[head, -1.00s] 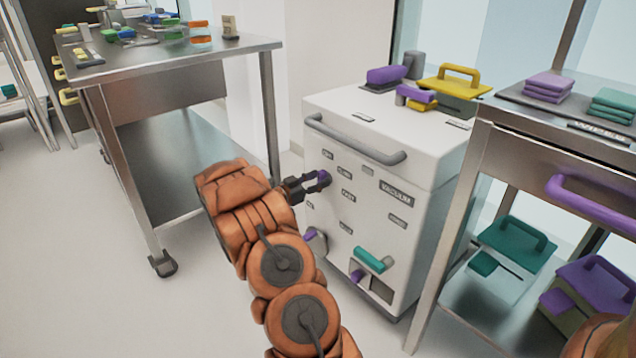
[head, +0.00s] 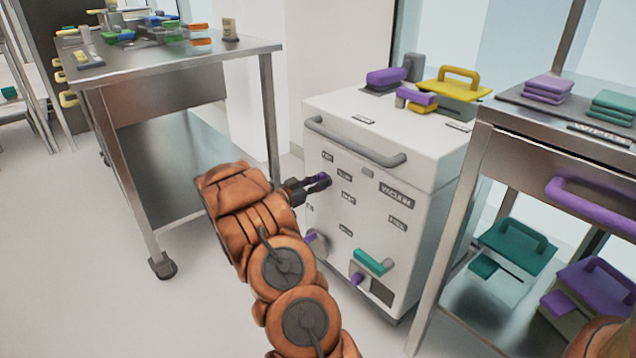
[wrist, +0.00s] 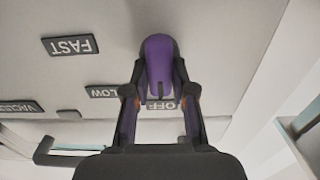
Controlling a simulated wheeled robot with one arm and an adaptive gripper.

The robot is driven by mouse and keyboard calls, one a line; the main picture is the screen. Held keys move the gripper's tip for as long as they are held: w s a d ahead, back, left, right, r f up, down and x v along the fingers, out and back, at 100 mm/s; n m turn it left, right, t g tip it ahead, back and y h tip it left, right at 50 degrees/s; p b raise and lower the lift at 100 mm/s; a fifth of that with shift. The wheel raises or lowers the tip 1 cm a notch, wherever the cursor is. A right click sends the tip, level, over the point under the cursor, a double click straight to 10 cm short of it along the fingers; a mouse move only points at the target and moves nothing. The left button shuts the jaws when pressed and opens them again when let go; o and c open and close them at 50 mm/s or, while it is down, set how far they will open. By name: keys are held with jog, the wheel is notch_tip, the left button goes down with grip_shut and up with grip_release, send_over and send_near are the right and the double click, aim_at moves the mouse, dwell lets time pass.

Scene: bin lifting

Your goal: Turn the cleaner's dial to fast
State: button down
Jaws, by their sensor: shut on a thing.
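The cleaner (head: 365,150) is a white cabinet with a grey handle bar and small dark labels on its front. Its purple dial (wrist: 160,65) is between the fingers of my gripper (wrist: 160,95), which is shut on it. In the wrist view the labels appear upside down: FAST (wrist: 70,46) is at the upper left, one ending in LOW (wrist: 103,91) is nearer, and OFF (wrist: 158,107) is partly hidden behind the dial and fingers. In the head view my gripper (head: 312,184) reaches the cleaner's upper left front. I cannot tell exactly where the dial points.
A metal table (head: 180,57) with small coloured parts stands at the left. A metal cart (head: 484,143) stands close on the cleaner's right. Floor at the left is clear.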

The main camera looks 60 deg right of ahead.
jog(key=shift+m, duration=0.3)
jog(key=shift+s+a+f+m+b, duration=0.1)
jog(key=shift+s+f+m+b, duration=0.15)
jog(key=shift+m+b, duration=2.15)
jog(key=shift+s+f+m+b, duration=0.2)
jog(key=shift+m+b, duration=0.5)
jog(key=shift+m, duration=3.3)
jog(key=shift+s+a+f+m+b, duration=0.1)
jog(key=shift+f+m+b, duration=0.2)
jog(key=shift+m+b, duration=2.1)
jog(key=shift+m+p, duration=0.8)
jog(key=shift+m, duration=0.2)
jog(key=c, duration=1)
grip_release()
jog(key=shift+r, duration=0.1)
jog(key=shift+o, duration=0.2)
jog(key=shift+w, duration=0.1)
